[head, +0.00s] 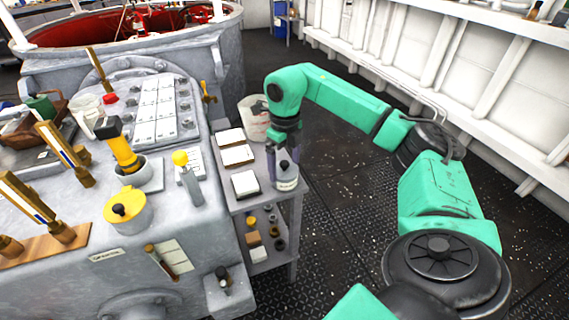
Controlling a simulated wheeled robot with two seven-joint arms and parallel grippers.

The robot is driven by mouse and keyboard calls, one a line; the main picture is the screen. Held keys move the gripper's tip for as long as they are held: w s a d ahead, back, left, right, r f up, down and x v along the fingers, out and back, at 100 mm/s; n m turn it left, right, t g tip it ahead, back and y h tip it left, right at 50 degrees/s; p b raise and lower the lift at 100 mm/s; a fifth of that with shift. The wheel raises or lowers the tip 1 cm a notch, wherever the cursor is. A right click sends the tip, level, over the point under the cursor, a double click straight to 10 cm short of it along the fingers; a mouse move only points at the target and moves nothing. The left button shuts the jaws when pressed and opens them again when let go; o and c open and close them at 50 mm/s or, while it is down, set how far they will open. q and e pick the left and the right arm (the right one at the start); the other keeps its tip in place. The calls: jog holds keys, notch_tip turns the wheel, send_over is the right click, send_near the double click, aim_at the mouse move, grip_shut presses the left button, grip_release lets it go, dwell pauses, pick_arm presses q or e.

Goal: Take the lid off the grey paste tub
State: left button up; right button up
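The grey paste tub (287,184) stands upright near the right edge of a small side table. It is small and pale, with a dark knob on its lid (284,167). My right gripper (284,160) points down over the tub. Its two fingers are apart, one on each side of the knob, and I see a gap between them and it. The lid sits on the tub. The fingers hide part of the tub's top. My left gripper is not in view.
The side table (236,208) holds several white-topped pads and a larger white bucket (254,118) behind the gripper. Its lower shelf carries small parts. A grey control console (80,260) with levers stands left. Open deck floor (335,220) lies right.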

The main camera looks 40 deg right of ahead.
jog(key=c, duration=0.8)
jog(key=shift+r, duration=0.1)
